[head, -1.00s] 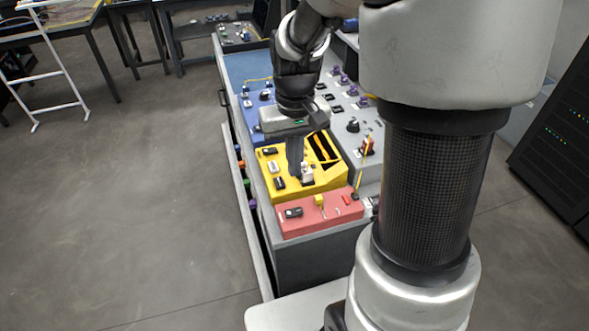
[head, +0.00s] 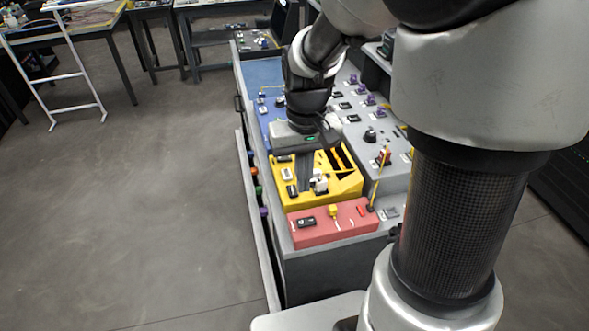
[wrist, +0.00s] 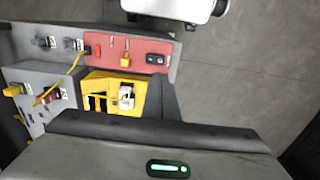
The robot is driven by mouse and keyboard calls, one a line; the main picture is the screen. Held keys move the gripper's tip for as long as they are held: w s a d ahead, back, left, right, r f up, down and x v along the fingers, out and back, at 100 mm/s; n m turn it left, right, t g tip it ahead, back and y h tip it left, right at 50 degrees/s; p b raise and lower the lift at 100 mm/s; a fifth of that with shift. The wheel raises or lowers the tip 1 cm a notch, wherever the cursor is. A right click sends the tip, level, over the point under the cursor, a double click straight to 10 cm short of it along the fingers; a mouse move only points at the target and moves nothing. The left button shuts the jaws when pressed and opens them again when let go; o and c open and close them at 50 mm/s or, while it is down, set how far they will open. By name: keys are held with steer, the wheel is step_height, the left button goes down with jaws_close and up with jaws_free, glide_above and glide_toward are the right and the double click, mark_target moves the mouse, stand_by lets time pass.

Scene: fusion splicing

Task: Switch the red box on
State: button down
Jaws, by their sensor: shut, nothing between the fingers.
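The red box (head: 345,231) is at the near end of the bench, with a black rocker switch (head: 306,222) at its left, a yellow part (head: 333,211) in the middle and a small red part (head: 361,210) at its right. In the wrist view the red box (wrist: 108,64) is upper left, with the black switch (wrist: 157,60) at its right end. The switch's position is too small to tell. My gripper (head: 304,186) is shut and empty over the yellow box, beyond the red box and apart from its switch. Its dark finger also shows in the wrist view (wrist: 163,84).
The yellow box (head: 345,188) adjoins the red box and holds a white part (head: 319,184). A yellow stick-like part (head: 378,182) stands near the red box's right end. A grey panel (head: 395,177) with switches lies right. Open floor (head: 150,210) lies left.

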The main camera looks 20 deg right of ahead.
mark_target(301, 223)
step_height(301, 223, down, 12)
steer(key=shift+f+b, duration=0.1)
steer(key=shift+b, duration=0.85)
steer(key=shift+a+f+b, duration=0.1)
steer(key=shift+f+b, duration=0.2)
steer(key=shift+f, duration=0.05)
steer(key=shift+r, duration=0.2)
